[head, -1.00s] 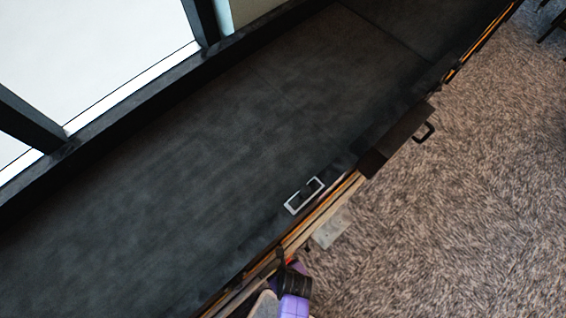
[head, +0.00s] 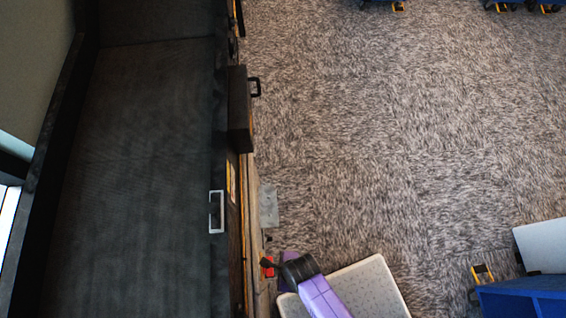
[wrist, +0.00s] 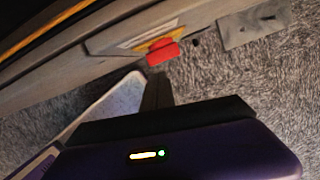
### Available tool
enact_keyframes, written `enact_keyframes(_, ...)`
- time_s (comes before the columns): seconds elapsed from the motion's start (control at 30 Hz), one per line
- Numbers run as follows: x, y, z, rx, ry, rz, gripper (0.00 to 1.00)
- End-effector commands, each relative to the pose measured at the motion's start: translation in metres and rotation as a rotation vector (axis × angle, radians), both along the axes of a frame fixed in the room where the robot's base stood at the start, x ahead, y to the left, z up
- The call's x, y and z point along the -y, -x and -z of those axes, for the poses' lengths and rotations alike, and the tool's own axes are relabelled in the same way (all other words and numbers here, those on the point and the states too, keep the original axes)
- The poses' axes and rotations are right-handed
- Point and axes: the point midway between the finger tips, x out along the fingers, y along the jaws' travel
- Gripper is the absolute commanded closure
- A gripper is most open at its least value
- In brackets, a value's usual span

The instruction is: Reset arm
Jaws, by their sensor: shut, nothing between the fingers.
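My gripper (head: 268,263) is at the bottom of the head view, at the end of my purple and black arm, beside the right edge of the dark conveyor (head: 145,150). In the wrist view its dark fingers (wrist: 157,90) are together and empty. A red part (wrist: 162,53) on the conveyor's side frame (wrist: 120,32) is just beyond the fingertips in that view. It also shows next to the gripper in the head view (head: 267,267). I cannot tell whether the fingers touch it.
A dark box with a handle (head: 240,110) juts from the conveyor's side, and a white rectangular frame (head: 217,212) lies near its edge. A grey plate (head: 269,206) is beside the frame. A blue cart (head: 520,296) stands at lower right.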

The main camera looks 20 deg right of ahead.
Motion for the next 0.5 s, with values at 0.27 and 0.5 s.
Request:
enact_keyframes(0.27, 0.009, 0.004, -0.039, -0.002, 0.0, 0.001, 1.0)
enact_keyframes(0.5, 0.012, 0.004, -0.046, -0.003, 0.002, -0.001, 1.0)
